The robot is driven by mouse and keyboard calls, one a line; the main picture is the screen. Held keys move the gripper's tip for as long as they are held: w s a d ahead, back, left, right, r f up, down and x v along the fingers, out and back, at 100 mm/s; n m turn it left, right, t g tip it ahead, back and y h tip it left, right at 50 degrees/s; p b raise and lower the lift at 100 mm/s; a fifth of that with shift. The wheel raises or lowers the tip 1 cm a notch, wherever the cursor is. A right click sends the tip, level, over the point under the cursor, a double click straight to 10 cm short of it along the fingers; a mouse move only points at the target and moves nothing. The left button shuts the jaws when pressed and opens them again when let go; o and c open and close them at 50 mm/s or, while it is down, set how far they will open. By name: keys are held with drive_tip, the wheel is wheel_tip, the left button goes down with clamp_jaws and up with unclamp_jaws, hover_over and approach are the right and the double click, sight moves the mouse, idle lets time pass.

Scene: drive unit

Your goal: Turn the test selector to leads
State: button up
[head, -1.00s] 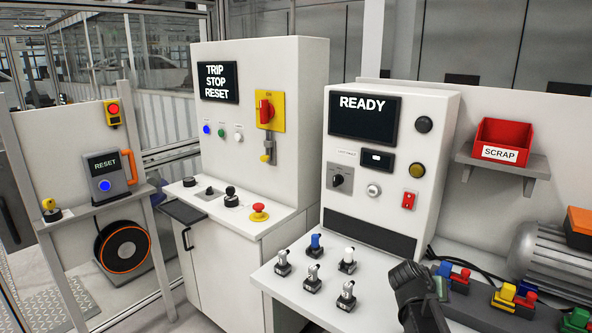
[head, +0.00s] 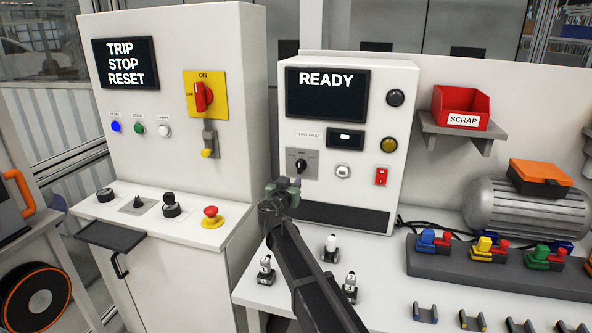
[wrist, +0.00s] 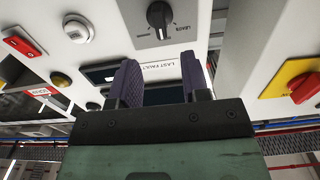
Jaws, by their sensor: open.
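The test selector (head: 301,162) is a black rotary knob on a grey plate, on the front of the white cabinet (head: 398,150) whose screen says READY. In the wrist view the selector (wrist: 159,15) is at the top edge, picture upside down, with LEADS lettering beside it. Its pointer setting is too small to read surely. My gripper (head: 283,188) is just below and left of the selector in the head view. In the wrist view its two purple-grey fingers (wrist: 158,80) are apart with nothing between them, and the knob lies beyond their tips, not between them.
Next to the selector are a small display (head: 346,138), a white button (head: 342,171) and a red switch (head: 381,176). Small toggle-like parts (head: 330,248) stand on the bench under my arm. A cabinet with a yellow-backed red switch (head: 204,97) stands left.

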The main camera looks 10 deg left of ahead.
sight(299, 169)
drive_tip(key=w, duration=0.3)
drive_tip(key=w+d, duration=0.1)
drive_tip(key=w, duration=0.6)
drive_tip(key=shift+w+d, duration=0.25)
drive_tip(key=shift+d, duration=0.15)
drive_tip(key=shift+c, duration=0.4)
clamp_jaws()
